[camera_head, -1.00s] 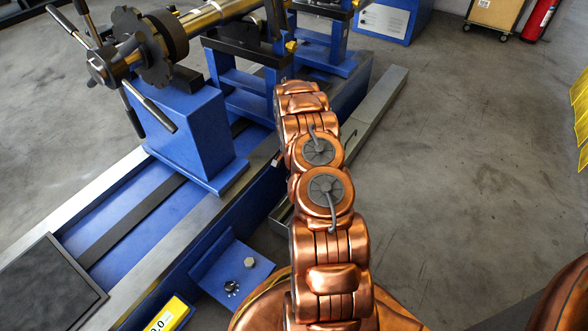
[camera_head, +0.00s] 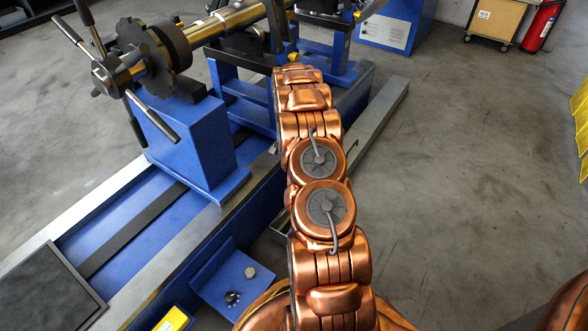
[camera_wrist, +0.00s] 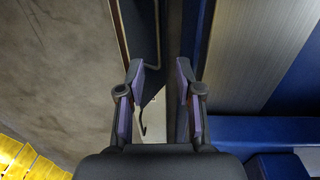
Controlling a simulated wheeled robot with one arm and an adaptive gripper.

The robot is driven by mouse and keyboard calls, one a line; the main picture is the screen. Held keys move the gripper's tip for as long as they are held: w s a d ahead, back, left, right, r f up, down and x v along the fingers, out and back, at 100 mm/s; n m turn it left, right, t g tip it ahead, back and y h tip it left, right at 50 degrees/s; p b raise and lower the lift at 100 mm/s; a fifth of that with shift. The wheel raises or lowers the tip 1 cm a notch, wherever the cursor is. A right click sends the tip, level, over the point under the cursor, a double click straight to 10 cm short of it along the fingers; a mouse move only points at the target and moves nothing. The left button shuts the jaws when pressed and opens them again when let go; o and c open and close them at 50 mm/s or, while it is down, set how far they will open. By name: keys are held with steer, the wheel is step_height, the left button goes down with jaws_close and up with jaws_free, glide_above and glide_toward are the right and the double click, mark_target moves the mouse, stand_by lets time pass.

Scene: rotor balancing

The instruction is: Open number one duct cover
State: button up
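My gripper (camera_wrist: 163,82) is open in the wrist view, its two dark, purple-padded fingers apart with nothing held between them. Beyond the fingers is a narrow grey metal strip (camera_wrist: 174,45), with a dark-edged panel (camera_wrist: 140,28) to its left. A pale surface with a thin dark hook-like line (camera_wrist: 143,120) shows partly behind the left finger. I cannot tell which part is the number one duct cover. In the head view my copper arm reaches up over the side of the blue balancing machine (camera_head: 190,150) and hides my gripper.
The machine carries a shaft (camera_head: 225,20) and a spoked handwheel (camera_head: 110,70). A blue bracket plate with knobs (camera_head: 222,285) sits at its near side. A blue cabinet (camera_head: 395,25), a cart (camera_head: 494,20) and a red extinguisher (camera_head: 541,26) stand behind. The floor (camera_head: 455,150) at right is clear.

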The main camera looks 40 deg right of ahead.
steer(key=shift+a+r, duration=0.1)
steer(key=shift+r, duration=0.8)
